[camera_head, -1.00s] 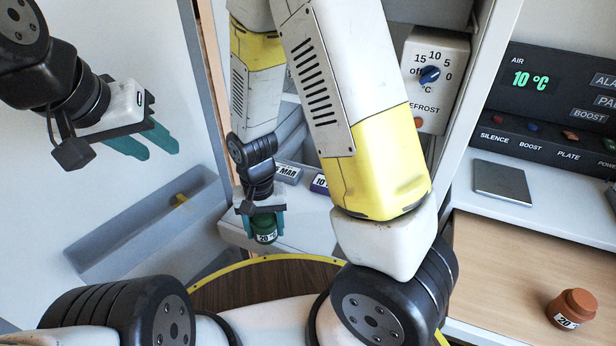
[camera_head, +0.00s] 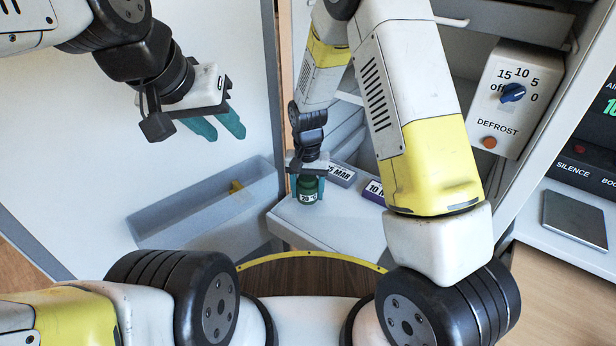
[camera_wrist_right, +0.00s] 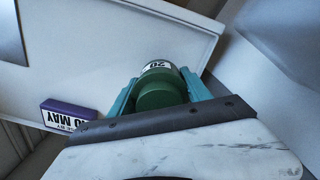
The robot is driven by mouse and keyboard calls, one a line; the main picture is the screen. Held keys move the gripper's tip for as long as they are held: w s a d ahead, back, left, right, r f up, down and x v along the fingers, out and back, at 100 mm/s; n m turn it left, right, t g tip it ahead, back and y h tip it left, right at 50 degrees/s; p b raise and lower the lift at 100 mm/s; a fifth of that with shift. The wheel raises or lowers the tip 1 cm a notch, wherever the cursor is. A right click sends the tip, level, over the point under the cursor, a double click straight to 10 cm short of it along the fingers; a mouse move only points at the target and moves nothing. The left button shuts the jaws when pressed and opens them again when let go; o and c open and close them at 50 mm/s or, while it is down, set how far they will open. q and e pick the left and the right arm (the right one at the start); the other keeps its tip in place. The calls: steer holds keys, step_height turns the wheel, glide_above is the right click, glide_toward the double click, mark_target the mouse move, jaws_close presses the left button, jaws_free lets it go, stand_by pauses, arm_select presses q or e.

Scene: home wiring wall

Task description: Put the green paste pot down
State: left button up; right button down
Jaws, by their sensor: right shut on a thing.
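The green paste pot (camera_head: 308,193), with a white label, is upright in my right gripper (camera_head: 308,178). In the right wrist view the pot (camera_wrist_right: 161,90) sits between the two teal fingers of the gripper (camera_wrist_right: 160,92), which are shut on it. The pot is at the white shelf (camera_head: 335,222), near its left end. I cannot tell whether its base touches the surface. My left gripper (camera_head: 216,126) is open and empty, up at the left, with its fingers apart.
A grey block with a date label (camera_head: 341,175) and a purple date block (camera_head: 375,191) lie on the shelf right of the pot; the purple block (camera_wrist_right: 68,115) also shows in the wrist view. A grey trough (camera_head: 205,208) is at the left. A defrost dial box (camera_head: 507,98) is at the right.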

mark_target(308, 198)
steer(key=shift+w, duration=0.35)
steer(key=shift+f, duration=1.75)
steer(key=shift+c, duration=2.4)
jaws_free()
steer(key=shift+f, duration=0.15)
step_height(308, 198, up, 12)
steer(key=shift+f, duration=0.1)
steer(key=s+d+r+t+y, duration=0.15)
steer(key=d+r, duration=0.25)
steer(key=r, duration=0.5)
steer(key=s+d+r+n+t, duration=0.1)
steer(key=s+d+r+t, duration=0.1)
steer(key=s+d+r, duration=0.3)
steer(key=s+d+r+t, duration=0.2)
steer(key=s+d+r, duration=0.3)
steer(key=s+r, duration=0.5)
steer(key=s, duration=0.3)
steer(key=shift+d+n+t+y, duration=0.35)
steer(key=shift+n, duration=0.05)
